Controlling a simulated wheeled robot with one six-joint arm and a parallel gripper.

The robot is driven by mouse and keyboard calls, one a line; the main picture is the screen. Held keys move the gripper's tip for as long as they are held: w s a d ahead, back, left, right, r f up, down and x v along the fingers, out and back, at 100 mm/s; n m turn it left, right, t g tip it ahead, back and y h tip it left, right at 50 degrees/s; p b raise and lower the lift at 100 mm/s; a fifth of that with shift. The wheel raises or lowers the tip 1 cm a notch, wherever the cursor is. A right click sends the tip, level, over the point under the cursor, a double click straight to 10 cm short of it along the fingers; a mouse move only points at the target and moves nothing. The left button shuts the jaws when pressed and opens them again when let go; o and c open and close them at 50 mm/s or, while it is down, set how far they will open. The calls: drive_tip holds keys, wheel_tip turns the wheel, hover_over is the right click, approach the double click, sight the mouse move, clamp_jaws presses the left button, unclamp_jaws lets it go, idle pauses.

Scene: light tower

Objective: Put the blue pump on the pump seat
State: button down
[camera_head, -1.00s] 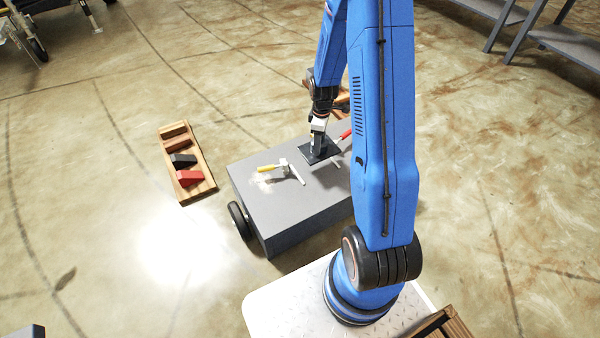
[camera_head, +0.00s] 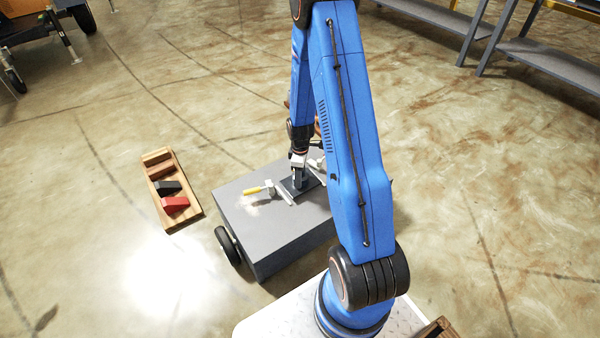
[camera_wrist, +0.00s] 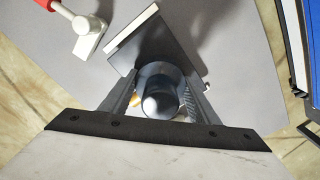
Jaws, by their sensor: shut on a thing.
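The blue pump (camera_wrist: 158,76), a dark blue-grey cylinder with a rounded, shiny end, is between my gripper's fingers in the wrist view. My gripper (camera_wrist: 155,103) is shut on it. A dark square plate with a pale edge (camera_wrist: 140,45) shows beyond the cylinder. In the head view my gripper (camera_head: 298,170) is over this plate (camera_head: 288,188) on the grey cart (camera_head: 262,222). I cannot tell whether the plate belongs to the pump or to the seat, nor whether the pump touches the cart. No separate pump seat can be made out.
A yellow-handled clamp (camera_head: 258,190) lies left of the plate. A red-handled clamp (camera_wrist: 80,25) is near the plate in the wrist view. A wooden tray (camera_head: 188,218) with red and black blocks is on the floor, left of the cart. My arm hides the cart's right side.

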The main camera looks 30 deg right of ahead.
drive_tip(key=shift+f, duration=1.1)
drive_tip(key=shift+f, duration=0.1)
drive_tip(key=c, duration=0.7)
unclamp_jaws()
drive_tip(key=shift+o, duration=0.2)
